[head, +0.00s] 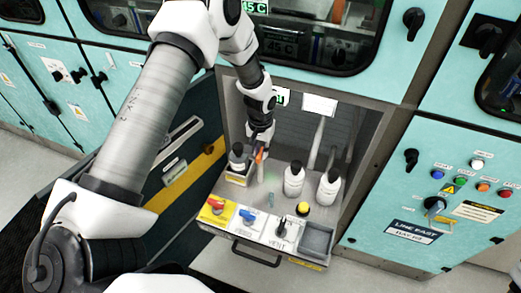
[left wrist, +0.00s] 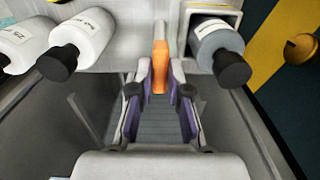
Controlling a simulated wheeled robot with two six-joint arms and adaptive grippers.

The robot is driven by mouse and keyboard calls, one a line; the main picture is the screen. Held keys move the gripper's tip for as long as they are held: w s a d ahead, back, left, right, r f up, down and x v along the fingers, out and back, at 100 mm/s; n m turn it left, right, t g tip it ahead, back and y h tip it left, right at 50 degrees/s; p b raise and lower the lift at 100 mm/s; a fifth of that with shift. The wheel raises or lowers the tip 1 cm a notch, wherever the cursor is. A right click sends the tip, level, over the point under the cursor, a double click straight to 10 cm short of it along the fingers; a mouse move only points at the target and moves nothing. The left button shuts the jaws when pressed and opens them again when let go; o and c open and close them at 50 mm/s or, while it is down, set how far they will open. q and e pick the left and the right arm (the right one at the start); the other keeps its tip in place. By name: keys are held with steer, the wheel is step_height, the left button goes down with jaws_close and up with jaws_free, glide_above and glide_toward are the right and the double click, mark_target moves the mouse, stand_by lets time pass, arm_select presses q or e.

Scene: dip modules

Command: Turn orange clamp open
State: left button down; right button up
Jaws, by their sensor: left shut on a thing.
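The orange clamp (head: 259,156) is a small upright lever at the back of the recessed bay, beside the grey bottle (head: 238,160). In the left wrist view the orange clamp (left wrist: 160,66) stands between the finger pads, in line with a pale tube or rod behind it. My left gripper (head: 260,143) reaches down into the bay. In the left wrist view the left gripper (left wrist: 160,80) is shut on the orange clamp, purple pads on both sides. The fingers partly cover the clamp in the head view. My right gripper is out of view.
The grey bottle sits in a holder close to the left gripper. Two white bottles (head: 294,181) (head: 328,187) stand to the right.

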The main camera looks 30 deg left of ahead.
arm_select(q)
steer(key=shift+s+f, duration=0.15)
steer(key=shift+s, duration=0.05)
steer(key=c, duration=1.1)
jaws_free()
steer(key=shift+w, duration=0.15)
step_height(320, 180, up, 12)
steer(key=shift+r, duration=0.1)
